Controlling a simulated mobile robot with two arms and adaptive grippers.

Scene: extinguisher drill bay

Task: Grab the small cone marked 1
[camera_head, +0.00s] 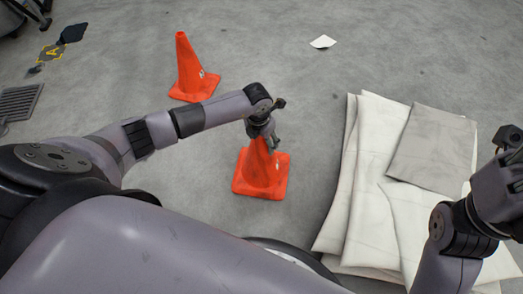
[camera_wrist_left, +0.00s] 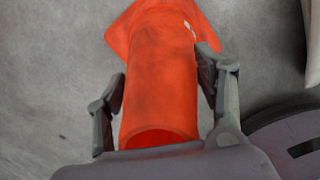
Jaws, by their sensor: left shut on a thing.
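An orange cone (camera_head: 261,177) stands upright on the floor in the middle of the head view, in front of my base. My left gripper (camera_head: 264,140) comes down on its top and is shut on it. In the left wrist view the cone (camera_wrist_left: 160,85) fills the middle, with one finger of the left gripper (camera_wrist_left: 160,100) on each side. A small pale mark shows near its base there, too small to read. A second orange cone (camera_head: 188,70) stands farther back and left, with a pale mark I cannot read. My right gripper is not clearly visible; part of my right arm shows at the right edge.
Folded white sheets (camera_head: 375,150) with a grey cloth (camera_head: 435,150) on top lie on the right. A white paper (camera_head: 323,42) lies at the back. A floor grate (camera_head: 18,102) is at the left. Bare floor surrounds both cones.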

